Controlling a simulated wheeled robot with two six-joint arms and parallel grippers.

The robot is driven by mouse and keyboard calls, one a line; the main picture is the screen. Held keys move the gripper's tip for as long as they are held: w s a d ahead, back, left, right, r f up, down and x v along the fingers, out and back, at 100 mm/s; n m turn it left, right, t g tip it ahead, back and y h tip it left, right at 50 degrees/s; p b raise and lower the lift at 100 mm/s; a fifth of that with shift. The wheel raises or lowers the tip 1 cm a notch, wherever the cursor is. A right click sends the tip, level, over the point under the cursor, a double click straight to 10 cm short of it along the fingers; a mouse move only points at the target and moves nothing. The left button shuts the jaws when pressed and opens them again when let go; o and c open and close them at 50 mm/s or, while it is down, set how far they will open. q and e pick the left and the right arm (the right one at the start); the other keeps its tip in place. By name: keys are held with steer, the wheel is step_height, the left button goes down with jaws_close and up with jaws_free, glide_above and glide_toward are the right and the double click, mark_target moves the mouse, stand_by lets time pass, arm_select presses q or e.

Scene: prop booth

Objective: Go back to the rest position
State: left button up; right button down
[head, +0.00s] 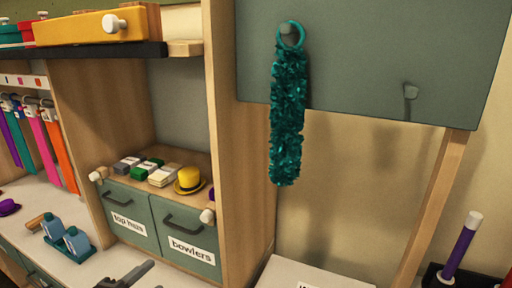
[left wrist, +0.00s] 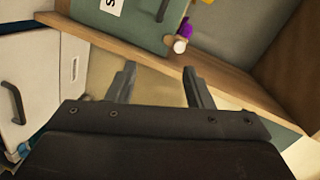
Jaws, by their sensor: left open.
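My left gripper (left wrist: 158,76) shows in the left wrist view with its two dark fingers spread apart and nothing between them. In the head view a dark grey part of it (head: 126,275) shows at the bottom edge, above the white counter and in front of the drawers. My right gripper is in neither view.
A teal fluffy boa (head: 288,110) hangs from a peg on the grey-green board (head: 360,50). Drawers labelled "bowlers" (head: 187,234) and top hats (head: 128,212) stand beside a wooden upright (head: 240,150). A yellow hat (head: 189,179) sits above them. Blue bottles (head: 76,240) stand on the counter (head: 25,198). A purple wand (head: 460,247) stands right.

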arm_select(q)
steer(key=s+a+f+n+g+y, duration=0.3)
steer(key=s+f+n+g, duration=0.3)
steer(key=s+f+n, duration=0.45)
steer(key=s+a+f+n+g+y, duration=0.3)
steer(key=s+f+n+g, duration=0.3)
steer(key=s+f+n, duration=0.4)
step_height(320, 180, down, 25)
steer(key=a+m+g, duration=0.1)
steer(key=a+m, duration=0.1)
steer(key=s+d+f+g, duration=0.1)
steer(key=s+f, duration=1.3)
steer(key=f, duration=0.3)
steer(key=shift+s+d, duration=0.2)
steer(key=shift+s, duration=0.2)
